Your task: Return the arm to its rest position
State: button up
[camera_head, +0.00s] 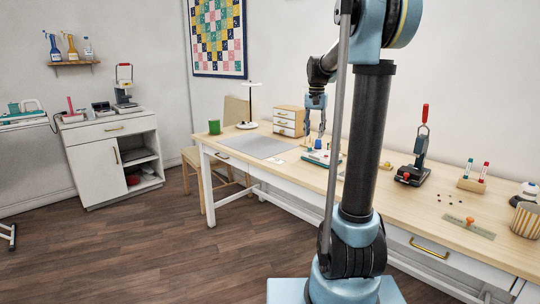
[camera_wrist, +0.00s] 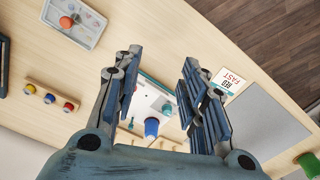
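My gripper (camera_head: 316,118) hangs over the long wooden table (camera_head: 440,208) with its fingers pointing down, in front of the small drawer box. In the wrist view my gripper (camera_wrist: 160,85) is open, its two blue fingers apart with nothing held between them. Below and between the fingers lies a white and teal tray (camera_wrist: 160,98) with a blue-topped piece (camera_wrist: 152,128) on it. The fingers are clear of the tray, and part of it is hidden by them. My upright arm covers part of the table in the head view.
A grey mat (camera_head: 255,146), green cup (camera_head: 214,127), lamp (camera_head: 247,110) and drawer box (camera_head: 290,120) stand to the left. A black press (camera_head: 412,172) and marker rack (camera_head: 471,184) stand right. A spool rack (camera_wrist: 50,97) shows in the wrist view. Open floor lies left.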

jog(key=s+d+f+n+t, duration=0.1)
jog(key=s+f, duration=0.2)
jog(key=s, duration=0.7)
jog(key=s+f+n, duration=0.1)
jog(key=s+f, duration=0.2)
jog(key=s, duration=0.7)
jog(key=s+f+n+t, duration=0.1)
jog(key=s+f+n, duration=0.2)
jog(key=s+f, duration=1.1)
jog(key=shift+s, duration=0.65)
